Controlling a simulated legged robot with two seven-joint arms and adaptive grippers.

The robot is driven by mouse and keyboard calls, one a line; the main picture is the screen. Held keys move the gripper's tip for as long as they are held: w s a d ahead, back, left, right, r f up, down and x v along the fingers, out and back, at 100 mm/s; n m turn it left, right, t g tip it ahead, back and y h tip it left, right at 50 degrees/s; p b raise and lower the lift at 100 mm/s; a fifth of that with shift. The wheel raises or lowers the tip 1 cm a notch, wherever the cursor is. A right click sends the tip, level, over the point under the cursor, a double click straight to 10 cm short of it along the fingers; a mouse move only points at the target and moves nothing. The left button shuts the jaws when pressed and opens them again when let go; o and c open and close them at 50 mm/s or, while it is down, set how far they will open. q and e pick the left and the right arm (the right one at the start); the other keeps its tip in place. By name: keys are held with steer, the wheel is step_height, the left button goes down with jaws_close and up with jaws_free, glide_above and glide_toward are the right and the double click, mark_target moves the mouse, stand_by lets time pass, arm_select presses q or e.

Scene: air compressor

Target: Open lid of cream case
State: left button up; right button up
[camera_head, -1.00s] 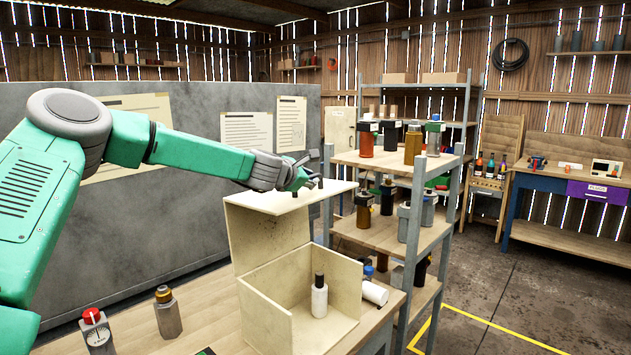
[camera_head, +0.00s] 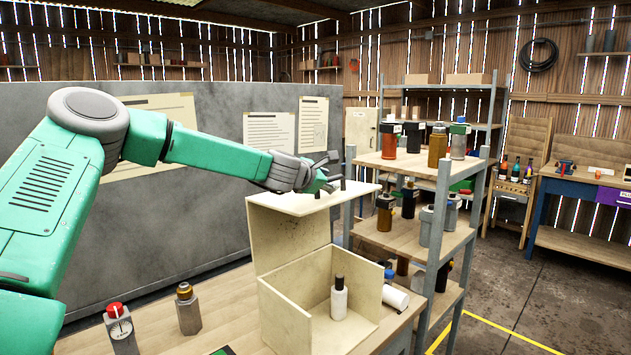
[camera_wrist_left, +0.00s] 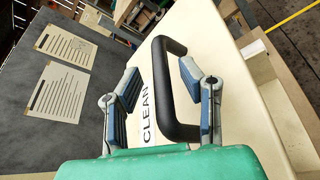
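The cream case (camera_head: 290,325) stands on the wooden bench with its inside exposed from above. Its raised lid (camera_head: 290,204) has a flat panel held nearly level above an upright cream panel. The lid bears a black handle (camera_wrist_left: 161,88) and the word CLEAN in the left wrist view. My left gripper (camera_head: 330,178) is over the lid by the handle. In the left wrist view its fingers (camera_wrist_left: 158,86) are spread on either side of the handle, with gaps visible. A white bottle with a dark cap (camera_head: 339,302) stands inside the case. My right gripper is not in view.
A shelf rack with several bottles (camera_head: 445,205) stands close behind the lid's right side.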

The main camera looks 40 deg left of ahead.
arm_select(q)
steer(key=v, duration=0.8)
steer(key=shift+s+a, duration=0.1)
steer(key=shift+s, duration=0.3)
steer(key=shift+s+a+r, duration=0.1)
steer(key=shift+s, duration=0.65)
steer(key=shift+d, duration=0.2)
steer(key=shift+d+r, duration=0.1)
steer(key=shift+d, duration=0.05)
